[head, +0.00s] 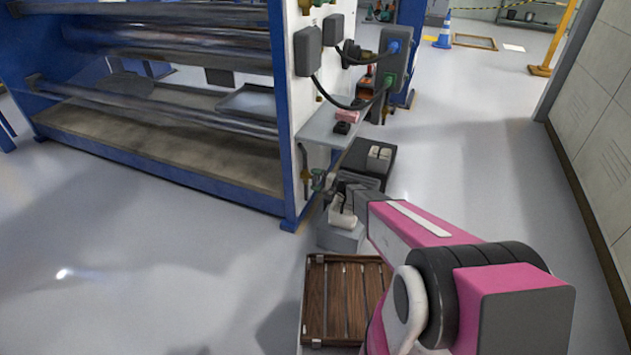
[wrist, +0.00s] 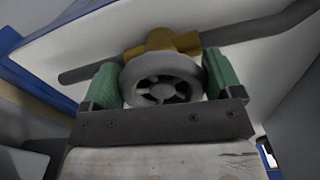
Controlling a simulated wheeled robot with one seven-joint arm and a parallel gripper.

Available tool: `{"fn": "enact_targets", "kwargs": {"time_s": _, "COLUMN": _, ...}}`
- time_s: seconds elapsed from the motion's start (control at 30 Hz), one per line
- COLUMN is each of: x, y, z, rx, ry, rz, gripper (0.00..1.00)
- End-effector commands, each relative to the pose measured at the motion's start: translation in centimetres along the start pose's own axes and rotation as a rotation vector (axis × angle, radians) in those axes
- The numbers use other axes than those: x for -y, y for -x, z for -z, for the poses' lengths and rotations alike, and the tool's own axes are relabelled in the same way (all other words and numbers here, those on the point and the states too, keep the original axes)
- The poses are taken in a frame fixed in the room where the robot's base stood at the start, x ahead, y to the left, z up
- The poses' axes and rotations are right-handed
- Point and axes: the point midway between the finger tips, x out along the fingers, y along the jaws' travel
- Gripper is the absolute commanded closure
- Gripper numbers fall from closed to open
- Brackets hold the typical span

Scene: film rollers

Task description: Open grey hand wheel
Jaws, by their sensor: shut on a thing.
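The grey hand wheel (wrist: 162,80) shows in the wrist view, a spoked ring in front of a brass valve body (wrist: 160,43) on a dark pipe. My gripper (wrist: 161,82) has its two green fingers on either side of the wheel and is shut on its rim. In the head view my gripper (head: 326,186) is at the lower part of the white end panel of the blue machine. The wheel is too small and covered there to make out.
The blue roller machine (head: 160,165) fills the left. A wooden slatted crate (head: 335,300) is on the floor below my arm, and a black box (head: 375,160) stands behind the gripper. A wall runs along the right, with clear floor between.

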Motion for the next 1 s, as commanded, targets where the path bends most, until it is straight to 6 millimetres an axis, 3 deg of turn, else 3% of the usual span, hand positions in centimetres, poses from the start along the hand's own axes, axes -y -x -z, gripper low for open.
{"fn": "enact_targets", "kwargs": {"time_s": 0.3, "x": -0.02, "y": 0.05, "z": -0.11, "rx": 0.001, "ry": 0.000, "rz": 0.000, "gripper": 0.39}}
{"fn": "enact_targets", "kwargs": {"time_s": 0.33, "x": -0.02, "y": 0.05, "z": -0.11, "rx": 0.001, "ry": -0.001, "rz": 0.000, "gripper": 0.05}}
{"fn": "enact_targets", "kwargs": {"time_s": 0.37, "x": -0.03, "y": 0.05, "z": -0.11, "rx": 0.001, "ry": -0.001, "rz": 0.000, "gripper": 0.00}}
{"fn": "enact_targets", "kwargs": {"time_s": 0.73, "x": 0.04, "y": 0.02, "z": -0.04, "rx": 0.001, "ry": -0.039, "rz": 0.000, "gripper": 0.00}}
{"fn": "enact_targets", "kwargs": {"time_s": 1.0, "x": 0.33, "y": 0.02, "z": 0.02, "rx": 0.000, "ry": -0.264, "rz": -0.001, "gripper": 0.00}}
